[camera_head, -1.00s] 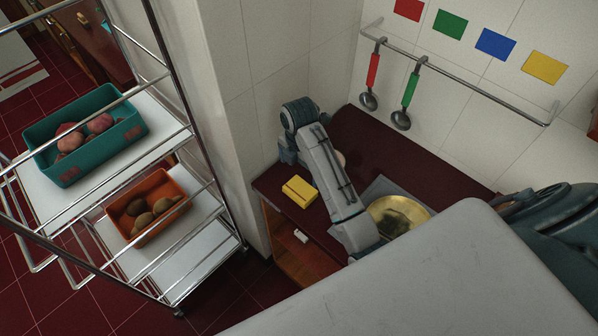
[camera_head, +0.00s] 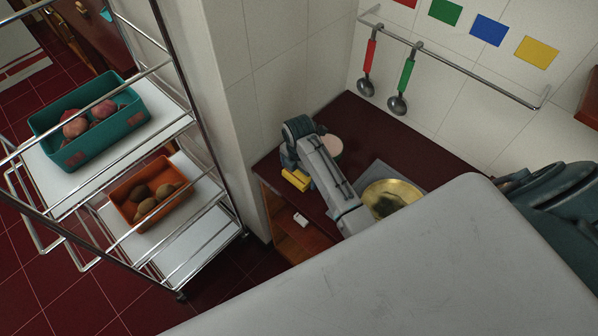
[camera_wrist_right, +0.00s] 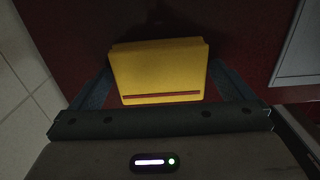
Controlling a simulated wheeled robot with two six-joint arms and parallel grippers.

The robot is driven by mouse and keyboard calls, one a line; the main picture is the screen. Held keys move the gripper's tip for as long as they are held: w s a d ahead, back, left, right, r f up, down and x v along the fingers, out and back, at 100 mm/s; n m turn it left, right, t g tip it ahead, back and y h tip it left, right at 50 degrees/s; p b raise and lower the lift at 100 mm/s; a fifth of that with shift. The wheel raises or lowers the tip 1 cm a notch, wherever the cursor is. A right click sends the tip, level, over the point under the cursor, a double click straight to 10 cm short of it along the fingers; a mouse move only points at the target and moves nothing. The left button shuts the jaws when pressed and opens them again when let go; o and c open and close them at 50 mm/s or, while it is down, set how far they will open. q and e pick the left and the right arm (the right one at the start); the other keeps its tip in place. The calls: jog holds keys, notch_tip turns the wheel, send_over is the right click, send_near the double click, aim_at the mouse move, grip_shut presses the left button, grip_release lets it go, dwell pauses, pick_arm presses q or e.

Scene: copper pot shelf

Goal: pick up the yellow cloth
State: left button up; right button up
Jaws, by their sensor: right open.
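The yellow cloth (camera_head: 296,180) lies folded on the dark red counter (camera_head: 357,122), partly hidden by my right arm in the head view. In the right wrist view the cloth (camera_wrist_right: 160,72) appears as a yellow block with a red stripe near its lower edge. My right gripper (camera_wrist_right: 160,88) is open, with one finger on each side of the cloth; I cannot tell whether they touch it. In the head view my right gripper (camera_head: 290,165) is over the cloth, its fingertips mostly hidden. My left gripper is not in view.
A brass pan (camera_head: 392,199) sits in a grey inset beside my right arm. A round pinkish item (camera_head: 331,146) lies behind the arm. A wire rack at left holds a teal bin (camera_head: 92,140) and an orange bin (camera_head: 138,185). Ladles (camera_head: 402,92) hang on a wall rail.

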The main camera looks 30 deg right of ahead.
aim_at(299, 173)
jog(key=shift+f, duration=0.15)
jog(key=shift+c, duration=0.9)
jog(key=c, duration=0.6)
jog(key=shift+w+r, duration=0.1)
jog(key=shift+r, duration=0.25)
notch_tip(299, 173, up, 6)
jog(key=b, duration=0.2)
jog(key=shift+r+b, duration=0.1)
jog(key=shift+b, duration=0.3)
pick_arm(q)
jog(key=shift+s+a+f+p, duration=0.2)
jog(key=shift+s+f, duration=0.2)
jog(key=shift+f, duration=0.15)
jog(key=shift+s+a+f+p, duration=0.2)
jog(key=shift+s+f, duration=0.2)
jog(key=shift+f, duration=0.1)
pick_arm(e)
jog(key=shift+r, duration=1.65)
